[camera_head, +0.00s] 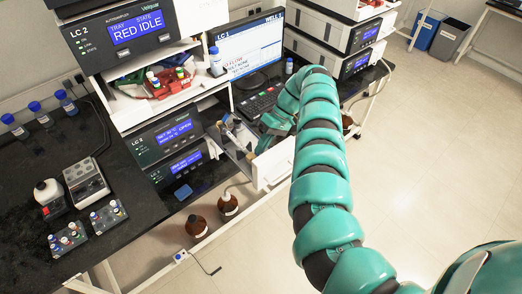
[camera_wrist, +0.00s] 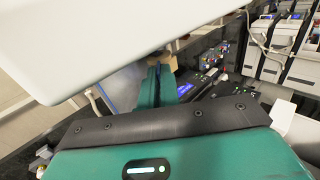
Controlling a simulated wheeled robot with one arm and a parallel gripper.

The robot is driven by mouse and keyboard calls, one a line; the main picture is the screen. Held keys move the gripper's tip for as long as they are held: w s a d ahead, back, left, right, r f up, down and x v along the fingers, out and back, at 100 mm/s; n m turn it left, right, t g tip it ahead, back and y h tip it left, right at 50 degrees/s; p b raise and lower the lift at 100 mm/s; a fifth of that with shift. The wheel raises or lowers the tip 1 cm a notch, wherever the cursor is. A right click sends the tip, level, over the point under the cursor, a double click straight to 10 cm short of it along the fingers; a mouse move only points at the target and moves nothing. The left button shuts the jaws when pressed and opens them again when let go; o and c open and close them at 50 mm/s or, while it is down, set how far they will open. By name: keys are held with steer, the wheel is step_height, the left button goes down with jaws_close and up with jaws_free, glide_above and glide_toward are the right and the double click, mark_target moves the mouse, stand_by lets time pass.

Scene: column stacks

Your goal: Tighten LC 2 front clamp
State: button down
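The LC 2 module (camera_head: 168,137) is in the left stack in the head view, and its lit display includes the word OPEN. To its right is an open compartment (camera_head: 235,138) with small fittings, too small to single out the front clamp. A white panel (camera_head: 275,165) stands out at its front right. My gripper (camera_head: 268,135) is beside this compartment, partly hidden by my teal arm. In the wrist view, the gripper's teal fingers (camera_wrist: 160,85) lie close together beneath a large white panel (camera_wrist: 100,40). I cannot tell whether anything is between them.
A monitor (camera_head: 245,55) and keyboard (camera_head: 258,102) are close behind my gripper. Another stack (camera_head: 335,35) stands behind my arm. Brown bottles (camera_head: 228,204) stand below the compartment. The floor (camera_head: 420,150) at right is clear.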

steer(key=shift+d+f+g+y+b, duration=0.2)
steer(key=shift+g+y+b, duration=0.15)
steer(key=shift+b, duration=0.85)
steer(key=c, duration=1.6)
jaws_free()
steer(key=shift+w, duration=0.1)
steer(key=shift+r, duration=0.1)
